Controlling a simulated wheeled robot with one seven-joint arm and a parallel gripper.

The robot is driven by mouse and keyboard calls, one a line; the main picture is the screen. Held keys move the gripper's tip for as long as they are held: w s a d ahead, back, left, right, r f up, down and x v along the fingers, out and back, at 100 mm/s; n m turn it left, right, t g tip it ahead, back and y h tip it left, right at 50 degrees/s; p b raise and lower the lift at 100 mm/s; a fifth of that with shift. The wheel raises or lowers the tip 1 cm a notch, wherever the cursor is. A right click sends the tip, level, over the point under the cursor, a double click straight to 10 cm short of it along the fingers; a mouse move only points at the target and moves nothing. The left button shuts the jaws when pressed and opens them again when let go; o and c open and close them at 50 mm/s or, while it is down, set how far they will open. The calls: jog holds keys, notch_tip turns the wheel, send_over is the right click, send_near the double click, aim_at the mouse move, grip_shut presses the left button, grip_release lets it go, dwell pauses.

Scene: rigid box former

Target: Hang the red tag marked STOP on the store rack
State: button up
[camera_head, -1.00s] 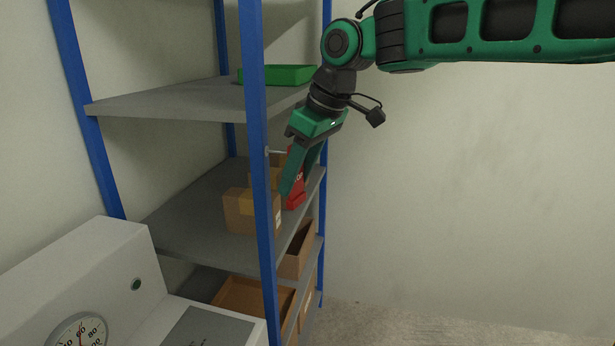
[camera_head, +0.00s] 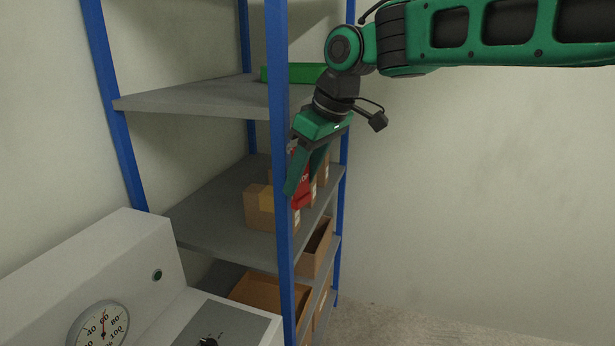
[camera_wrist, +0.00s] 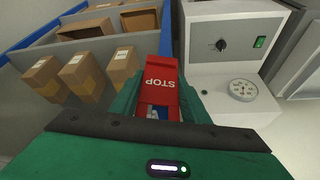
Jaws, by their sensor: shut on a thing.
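The red tag (camera_wrist: 160,82) has white STOP lettering, upside down in the wrist view. My gripper (camera_wrist: 160,100) is shut on it, with one green finger on each side. In the head view the tag (camera_head: 302,200) is partly hidden by the fingers of my gripper (camera_head: 303,188), which point down just right of the front blue post. The store rack has blue posts (camera_head: 280,110) and grey shelves (camera_head: 190,98). A small light part near the post, at my gripper, is mostly hidden, so I cannot tell whether it is a hook.
Cardboard boxes (camera_head: 258,207) stand on the middle shelf, and open brown bins (camera_head: 265,292) lie below. A green tray (camera_head: 290,73) is on the upper shelf. A white machine with a dial (camera_head: 100,325) stands front left. The wall side right of the rack is clear.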

dwell(0.4)
jog(key=o, duration=1.2)
jog(key=v, duration=1)
jog(key=s+d+f+m+h, duration=0.1)
jog(key=d+f+m, duration=0.4)
jog(key=d, duration=0.7)
jog(key=s+d+f+m+h, duration=0.1)
jog(key=s+d+f+m, duration=0.2)
jog(key=d, duration=0.4)
jog(key=s+d+f+m, duration=0.2)
jog(key=s+d+f, duration=0.1)
jog(key=d+f, duration=0.25)
jog(key=s+d+f+m+g, duration=0.1)
jog(key=s+d+f+m, duration=0.1)
jog(key=s+d+f, duration=0.2)
jog(key=s+d+f+m+h, duration=0.1)
jog(key=s+d+f+m, duration=0.2)
jog(key=s, duration=0.6)
jog(key=s+d+f+m+g, duration=0.1)
jog(key=s+d+f+m, duration=0.1)
jog(key=s+d+f, duration=0.3)
jog(key=shift+s+d+f+g, duration=0.2)
jog(key=shift+s+f, duration=0.1)
jog(key=shift+s, duration=0.2)
jog(key=shift+s+d+f+g, duration=0.15)
jog(key=shift+s+f, duration=0.15)
jog(key=shift+s, duration=0.2)
